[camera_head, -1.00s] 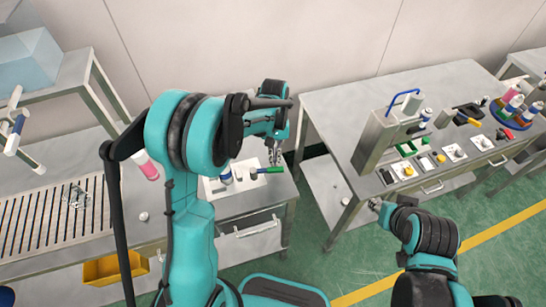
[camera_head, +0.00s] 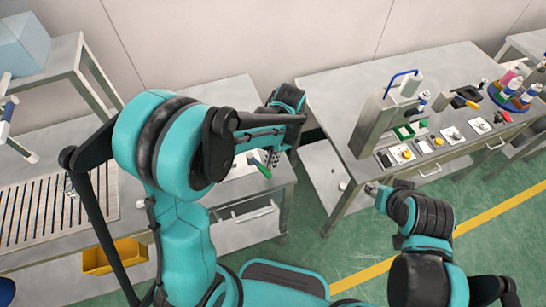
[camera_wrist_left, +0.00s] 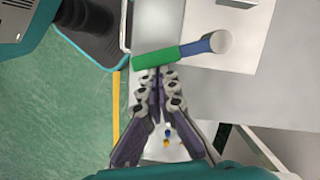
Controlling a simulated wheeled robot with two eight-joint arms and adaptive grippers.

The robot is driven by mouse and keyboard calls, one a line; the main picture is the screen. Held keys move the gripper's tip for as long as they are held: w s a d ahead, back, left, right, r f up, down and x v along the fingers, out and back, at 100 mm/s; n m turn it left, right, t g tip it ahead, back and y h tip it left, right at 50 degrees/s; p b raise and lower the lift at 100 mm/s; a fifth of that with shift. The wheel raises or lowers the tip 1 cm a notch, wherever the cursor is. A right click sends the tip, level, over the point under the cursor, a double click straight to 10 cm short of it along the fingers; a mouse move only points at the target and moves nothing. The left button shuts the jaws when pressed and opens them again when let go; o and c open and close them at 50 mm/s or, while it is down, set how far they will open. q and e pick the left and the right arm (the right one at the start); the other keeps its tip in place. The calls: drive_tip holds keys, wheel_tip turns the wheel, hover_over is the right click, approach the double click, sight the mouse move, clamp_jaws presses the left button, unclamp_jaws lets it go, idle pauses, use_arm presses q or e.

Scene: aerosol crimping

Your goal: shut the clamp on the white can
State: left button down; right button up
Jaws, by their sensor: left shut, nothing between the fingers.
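The clamp's green handle (camera_head: 262,169) shows at the right end of the left table in the head view. In the left wrist view the green handle (camera_wrist_left: 156,58) lies crosswise, joined to a blue part (camera_wrist_left: 196,46) that reaches a round white top (camera_wrist_left: 221,43), seemingly the white can's. My left gripper (camera_wrist_left: 158,72) is shut and empty, its tips at the handle's near edge; whether they touch is unclear. In the head view my left gripper (camera_head: 272,156) is beside the handle, and my arm hides the can. My right gripper (camera_head: 372,188) is small; its jaws are unclear.
The left table has a slotted grate (camera_head: 45,212) and a drawer (camera_head: 252,213). A yellow bin (camera_head: 114,256) is below it. The right table (camera_head: 335,95) carries a press (camera_head: 372,125) and several small parts. Green floor (camera_head: 330,255) lies between me and the right table.

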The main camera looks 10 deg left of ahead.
use_arm(q)
drive_tip(key=shift+s+a+m+t+y, duration=0.25)
drive_tip(key=shift+s+m, duration=0.4)
drive_tip(key=shift+m, duration=0.4)
drive_tip(key=shift+s+a+m+t+y, duration=0.15)
drive_tip(key=shift+s+a+m, duration=0.2)
drive_tip(key=shift+s+m, duration=0.5)
use_arm(e)
drive_tip(key=shift+f, duration=0.1)
use_arm(q)
drive_tip(key=shift+w+m, duration=0.15)
drive_tip(key=shift+m, duration=0.15)
